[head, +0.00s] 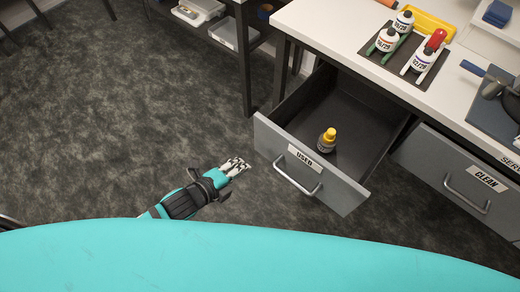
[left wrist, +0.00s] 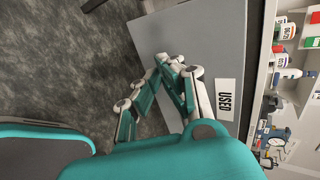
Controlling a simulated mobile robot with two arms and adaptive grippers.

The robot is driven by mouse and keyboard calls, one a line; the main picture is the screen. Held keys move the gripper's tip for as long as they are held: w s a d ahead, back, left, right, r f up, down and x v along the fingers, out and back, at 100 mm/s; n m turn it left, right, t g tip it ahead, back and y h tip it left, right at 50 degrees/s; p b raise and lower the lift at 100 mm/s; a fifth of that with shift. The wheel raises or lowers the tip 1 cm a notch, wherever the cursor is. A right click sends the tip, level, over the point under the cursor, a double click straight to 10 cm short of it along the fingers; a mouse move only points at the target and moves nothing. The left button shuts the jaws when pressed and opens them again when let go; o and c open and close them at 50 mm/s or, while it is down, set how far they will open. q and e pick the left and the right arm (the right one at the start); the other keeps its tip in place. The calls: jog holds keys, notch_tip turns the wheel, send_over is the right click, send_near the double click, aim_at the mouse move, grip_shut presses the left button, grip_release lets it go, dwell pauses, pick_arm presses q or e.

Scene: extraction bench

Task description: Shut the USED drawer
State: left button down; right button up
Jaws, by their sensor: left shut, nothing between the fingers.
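The USED drawer (head: 310,170) stands pulled out from under the white bench in the head view, with its grey front, metal bar handle (head: 297,175) and USED label. A small bottle with a yellow cap (head: 327,141) stands inside it. My left gripper (head: 238,163) is shut and empty, just left of the drawer front, with a small gap seeming to show between them. In the left wrist view my left gripper (left wrist: 172,65) appears in front of the drawer's grey face (left wrist: 210,50), beside the USED label (left wrist: 225,99). My right gripper is not in view.
The CLEAN drawer (head: 459,184) is shut at the right. The white bench top (head: 318,21) carries a dark mat with several bottles, a yellow tray (head: 432,23) and a dark pan-like item. Open dark floor (head: 110,120) lies left of the drawer.

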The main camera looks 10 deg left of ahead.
pick_arm(q)
send_near(268, 148)
notch_tip(268, 148, down, 3)
jog(key=w, duration=0.1)
jog(key=shift+w+d, duration=1.65)
jog(key=shift+w, duration=0.2)
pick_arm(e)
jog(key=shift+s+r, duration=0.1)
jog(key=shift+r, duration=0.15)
